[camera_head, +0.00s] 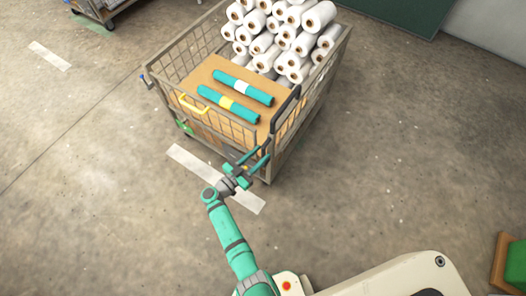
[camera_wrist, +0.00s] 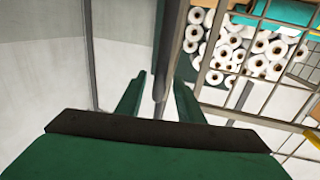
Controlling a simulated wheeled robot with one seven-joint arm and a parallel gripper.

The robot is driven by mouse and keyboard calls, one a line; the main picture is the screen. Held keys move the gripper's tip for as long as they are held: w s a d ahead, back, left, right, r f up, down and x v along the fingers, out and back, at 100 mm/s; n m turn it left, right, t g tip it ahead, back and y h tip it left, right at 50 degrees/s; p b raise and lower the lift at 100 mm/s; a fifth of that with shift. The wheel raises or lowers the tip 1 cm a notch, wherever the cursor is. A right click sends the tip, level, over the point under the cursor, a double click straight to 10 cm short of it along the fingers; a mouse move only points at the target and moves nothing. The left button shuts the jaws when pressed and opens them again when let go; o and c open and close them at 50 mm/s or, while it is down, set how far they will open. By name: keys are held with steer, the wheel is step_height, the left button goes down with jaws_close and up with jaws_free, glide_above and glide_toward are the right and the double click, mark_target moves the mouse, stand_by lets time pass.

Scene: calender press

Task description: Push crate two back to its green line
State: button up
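A wire-mesh crate (camera_head: 225,128) holds a stack of white rolls (camera_head: 285,35) and two teal rolls (camera_head: 235,86) on a brown board. No number on it is readable, so I cannot tell if it is crate two. A dark bar (camera_head: 286,107) stands at its near right side. My gripper (camera_head: 255,162) is at the crate's near side by the corner. In the wrist view its fingers (camera_wrist: 157,98) are apart, with a grey post (camera_wrist: 168,60) between them; contact is unclear. A white floor stripe (camera_head: 190,161) runs in front of the crate.
Another trolley (camera_head: 98,8) stands at the upper left, with a second white stripe (camera_head: 49,56) on the floor. A dark green panel (camera_head: 395,10) is at the top. A wooden box with something green (camera_head: 516,265) is at the lower right. Concrete floor is clear left and right.

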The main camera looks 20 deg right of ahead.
steer(key=shift+x, duration=1.05)
